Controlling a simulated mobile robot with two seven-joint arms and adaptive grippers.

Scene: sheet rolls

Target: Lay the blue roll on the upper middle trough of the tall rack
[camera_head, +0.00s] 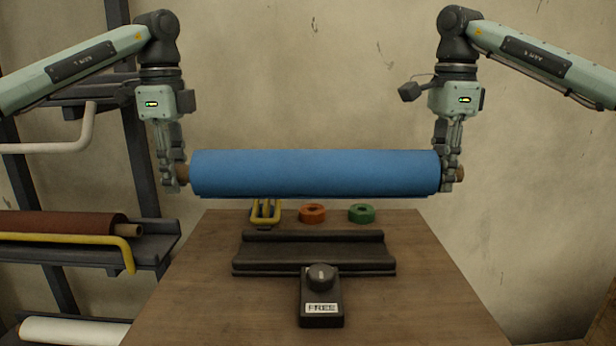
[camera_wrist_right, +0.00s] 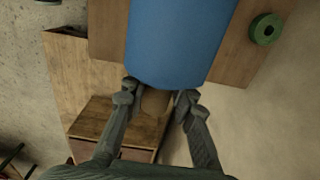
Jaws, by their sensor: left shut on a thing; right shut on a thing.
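The blue roll (camera_head: 315,173) is held level in the air above the wooden table, lying left to right in the head view. My left gripper (camera_head: 175,180) is shut on the brown core at its left end. My right gripper (camera_head: 451,175) is shut on the core at its right end. In the right wrist view the fingers (camera_wrist_right: 156,98) close around the core below the blue sheet (camera_wrist_right: 178,40). The tall rack (camera_head: 140,165) stands at the left, only partly in view. Its upper middle trough cannot be made out for certain.
A black cradle (camera_head: 314,255) and a box marked FREE (camera_head: 321,300) are on the table (camera_head: 210,300). An orange ring (camera_head: 312,213), a green ring (camera_head: 361,213) and a yellow item (camera_head: 265,212) lie behind. The rack bears a brown roll (camera_head: 60,224) and a white roll (camera_head: 75,331).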

